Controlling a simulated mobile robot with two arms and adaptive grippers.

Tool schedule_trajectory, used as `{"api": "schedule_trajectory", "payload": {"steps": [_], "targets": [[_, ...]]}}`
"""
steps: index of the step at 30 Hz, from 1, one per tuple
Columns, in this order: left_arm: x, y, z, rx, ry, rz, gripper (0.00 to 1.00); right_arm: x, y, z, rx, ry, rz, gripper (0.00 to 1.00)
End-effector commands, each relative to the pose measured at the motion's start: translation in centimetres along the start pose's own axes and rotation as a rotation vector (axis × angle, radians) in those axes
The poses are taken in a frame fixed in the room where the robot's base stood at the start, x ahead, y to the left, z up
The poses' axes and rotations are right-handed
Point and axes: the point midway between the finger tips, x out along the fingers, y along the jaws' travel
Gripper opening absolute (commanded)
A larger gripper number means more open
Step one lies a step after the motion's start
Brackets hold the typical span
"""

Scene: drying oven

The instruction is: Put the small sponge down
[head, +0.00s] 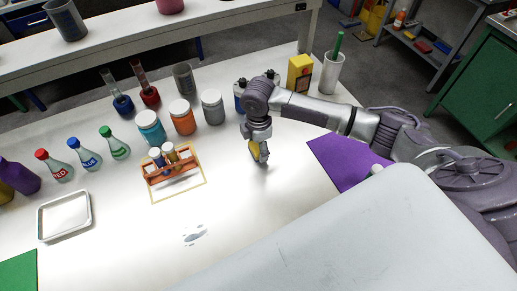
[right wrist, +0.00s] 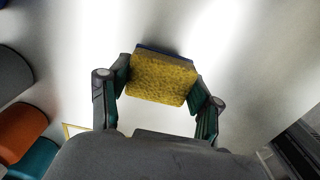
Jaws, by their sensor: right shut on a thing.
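The small sponge (right wrist: 162,77) is yellow with a dark blue edge along its far side. In the right wrist view my right gripper (right wrist: 160,85) is shut on it, with one finger pressed against each side. In the head view the sponge (head: 254,149) hangs at the tip of my right gripper (head: 258,152), over the white table (head: 235,235). I cannot tell whether it touches the table. My left gripper is not in view.
An orange rack (head: 172,174) with vials stands left of the gripper in a yellow outline. Orange, teal and grey jars (head: 212,107) stand behind. A purple mat (head: 340,160) lies right. A wet spot (head: 194,235) marks the front table, with clear space around it.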

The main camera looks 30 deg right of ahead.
Motion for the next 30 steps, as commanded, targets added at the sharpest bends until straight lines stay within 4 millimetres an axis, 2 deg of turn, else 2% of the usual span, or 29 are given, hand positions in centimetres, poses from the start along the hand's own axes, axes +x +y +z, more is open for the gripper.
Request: {"api": "schedule_trajectory", "payload": {"steps": [5, 17, 18, 21, 30], "targets": [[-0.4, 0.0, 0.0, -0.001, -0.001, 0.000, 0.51, 1.9, -0.1, 0.0, 0.001, 0.000, -0.001, 0.35], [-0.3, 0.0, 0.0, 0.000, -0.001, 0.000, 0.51, 2.4, -0.1, 0.0, 0.001, 0.000, 0.000, 0.35], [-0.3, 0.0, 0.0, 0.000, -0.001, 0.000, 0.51, 2.4, 0.0, 0.0, 0.000, 0.000, 0.001, 0.70], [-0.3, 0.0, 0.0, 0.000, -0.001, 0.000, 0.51, 2.4, -0.1, 0.0, 0.001, 0.000, 0.001, 0.87], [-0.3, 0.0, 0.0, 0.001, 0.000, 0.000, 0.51, 2.3, -0.1, 0.0, 0.001, 0.000, 0.001, 0.88]]}}
